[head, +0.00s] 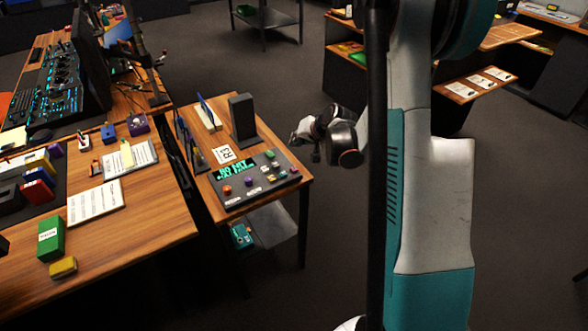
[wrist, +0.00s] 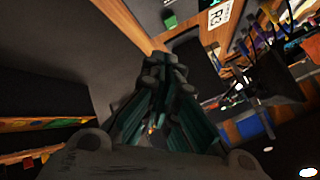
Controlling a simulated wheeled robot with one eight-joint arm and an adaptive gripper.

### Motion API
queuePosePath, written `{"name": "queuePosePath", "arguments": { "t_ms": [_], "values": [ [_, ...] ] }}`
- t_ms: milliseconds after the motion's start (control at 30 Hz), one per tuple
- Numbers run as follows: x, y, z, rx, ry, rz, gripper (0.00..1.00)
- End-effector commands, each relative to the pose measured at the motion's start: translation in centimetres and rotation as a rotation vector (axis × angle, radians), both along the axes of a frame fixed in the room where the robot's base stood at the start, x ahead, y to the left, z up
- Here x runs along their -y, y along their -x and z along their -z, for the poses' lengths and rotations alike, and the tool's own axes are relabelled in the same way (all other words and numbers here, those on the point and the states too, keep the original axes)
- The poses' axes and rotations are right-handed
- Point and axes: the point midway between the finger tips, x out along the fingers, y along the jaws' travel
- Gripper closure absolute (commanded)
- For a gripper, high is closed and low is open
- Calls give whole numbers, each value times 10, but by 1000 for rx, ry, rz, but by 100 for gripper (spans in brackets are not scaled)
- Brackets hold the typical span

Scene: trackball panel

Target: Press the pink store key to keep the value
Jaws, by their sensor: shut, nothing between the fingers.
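The dark trackball panel (head: 262,188) lies on a small wooden table, with a lit green display (head: 236,169) at its upper left. A red ball or knob (head: 227,190), a purple knob (head: 249,181) and several small coloured keys sit on it. The keys are too small for me to pick out the pink one surely. My gripper (head: 316,154) is right of the panel, near the table's right edge and apart from the keys. In the wrist view my gripper (wrist: 165,65) has its fingers together and nothing between them.
A dark upright box (head: 242,117) and a card marked R3 (head: 224,154) stand behind the panel. A larger wooden desk (head: 130,215) with papers and coloured boxes is at left.

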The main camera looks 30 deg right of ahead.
Motion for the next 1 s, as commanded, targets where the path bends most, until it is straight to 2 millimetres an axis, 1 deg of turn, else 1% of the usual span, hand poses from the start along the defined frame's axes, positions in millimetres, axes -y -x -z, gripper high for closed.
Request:
{"name": "queuePosePath", "arguments": {
  "t_ms": [167,267,700,833,1000],
  "values": [
    [0,0,12,0,1,-1,100],
    [0,0,22,0,1,-1,100],
    [0,0,80,0,1,-1,100],
    [0,0,86,0,1,-1,100],
    [0,0,87,0,1,-1,100]
  ]
}}
